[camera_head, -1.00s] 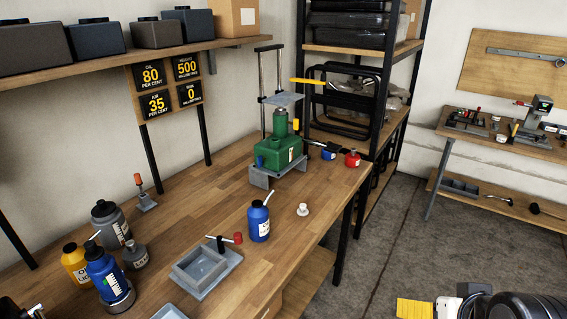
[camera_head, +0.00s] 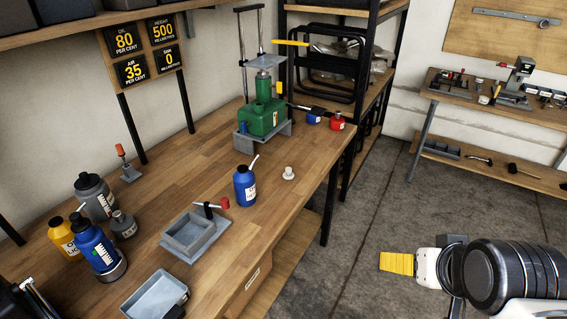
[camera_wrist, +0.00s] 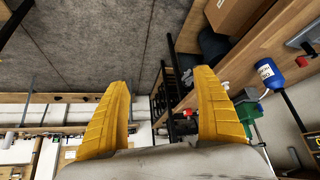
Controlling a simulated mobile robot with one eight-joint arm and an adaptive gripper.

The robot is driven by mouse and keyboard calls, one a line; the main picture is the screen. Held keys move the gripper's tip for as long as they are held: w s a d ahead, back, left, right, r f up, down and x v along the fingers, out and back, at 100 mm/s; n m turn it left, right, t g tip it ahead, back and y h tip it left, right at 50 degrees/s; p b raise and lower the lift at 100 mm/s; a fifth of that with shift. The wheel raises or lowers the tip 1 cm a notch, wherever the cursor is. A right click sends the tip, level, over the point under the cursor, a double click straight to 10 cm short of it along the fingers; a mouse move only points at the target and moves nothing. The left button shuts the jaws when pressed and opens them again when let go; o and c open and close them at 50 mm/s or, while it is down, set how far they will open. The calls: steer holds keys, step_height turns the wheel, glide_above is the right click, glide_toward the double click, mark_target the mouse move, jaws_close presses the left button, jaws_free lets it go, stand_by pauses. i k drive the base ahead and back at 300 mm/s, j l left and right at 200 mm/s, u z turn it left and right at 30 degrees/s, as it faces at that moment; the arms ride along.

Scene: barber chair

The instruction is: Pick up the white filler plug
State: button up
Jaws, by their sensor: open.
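The white filler plug (camera_head: 289,173) stands on the wooden workbench (camera_head: 200,235), near its right edge, just right of a blue bottle (camera_head: 245,184). My gripper (camera_head: 397,263) shows yellow fingers at the lower right of the head view, out over the floor and clear of the bench. In the wrist view my gripper (camera_wrist: 165,115) has its two yellow fingers wide apart with nothing between them.
A green jack unit (camera_head: 262,118) stands on a grey stand behind the plug. A grey tray (camera_head: 190,237) lies left of the blue bottle. A black shelf rack (camera_head: 370,110) stands beyond the bench. Floor space right of the bench is free.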

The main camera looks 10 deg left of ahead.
mark_target(288, 175)
steer(key=i+l+u, duration=0.1)
steer(key=i+u, duration=0.15)
steer(key=i, duration=0.3)
steer(key=i+l+u, duration=0.25)
steer(key=i, duration=0.25)
